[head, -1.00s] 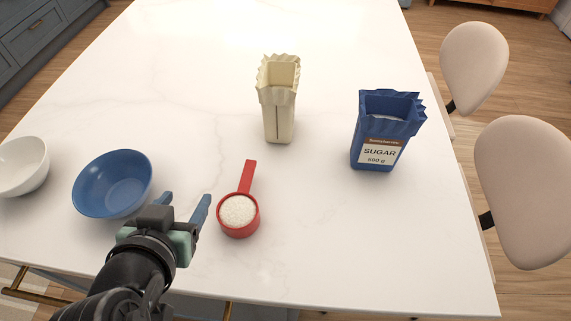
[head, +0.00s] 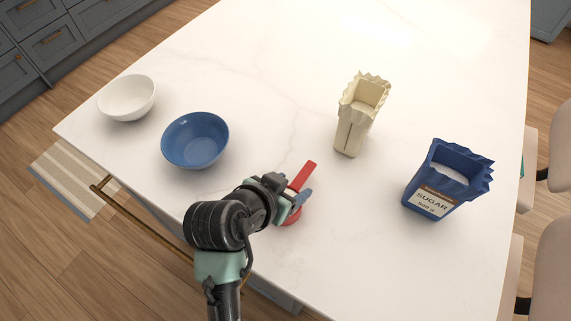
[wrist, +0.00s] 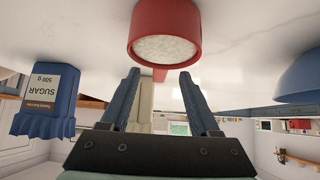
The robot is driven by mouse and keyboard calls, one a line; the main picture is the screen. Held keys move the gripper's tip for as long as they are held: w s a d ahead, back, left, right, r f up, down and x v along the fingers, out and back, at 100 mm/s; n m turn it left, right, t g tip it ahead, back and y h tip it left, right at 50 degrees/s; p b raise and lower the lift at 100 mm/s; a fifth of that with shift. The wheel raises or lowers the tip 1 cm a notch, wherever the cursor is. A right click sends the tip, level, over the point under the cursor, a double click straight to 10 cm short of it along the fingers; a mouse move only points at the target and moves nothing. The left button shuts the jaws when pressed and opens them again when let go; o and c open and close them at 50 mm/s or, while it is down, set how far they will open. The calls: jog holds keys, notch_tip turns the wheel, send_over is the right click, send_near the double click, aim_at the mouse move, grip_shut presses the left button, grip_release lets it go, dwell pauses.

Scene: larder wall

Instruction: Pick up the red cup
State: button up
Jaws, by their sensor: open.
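The red cup (head: 295,217) is a scoop with a straight handle (head: 304,176), lying on the white table. My gripper partly covers it in the head view. In the wrist view the cup (wrist: 166,42) is full of white grains and sits just ahead of the fingertips, with a short bit of its handle showing below it. My gripper (wrist: 160,76) is open, with blue fingers apart and nothing held between them. It is low over the table, beside the cup in the head view; I cannot tell if it touches it.
A blue bowl (head: 195,141) and a white bowl (head: 127,99) stand to the left. A cream paper bag (head: 351,135) stands behind the cup, and a blue sugar bag (head: 431,194) to the right. The table (head: 262,60) is clear at the back.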

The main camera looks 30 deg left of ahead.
aim_at(298, 181)
jog(key=shift+x, duration=2.6)
jog(key=shift+w+r, duration=0.1)
jog(key=shift+r, duration=0.05)
grip_shut()
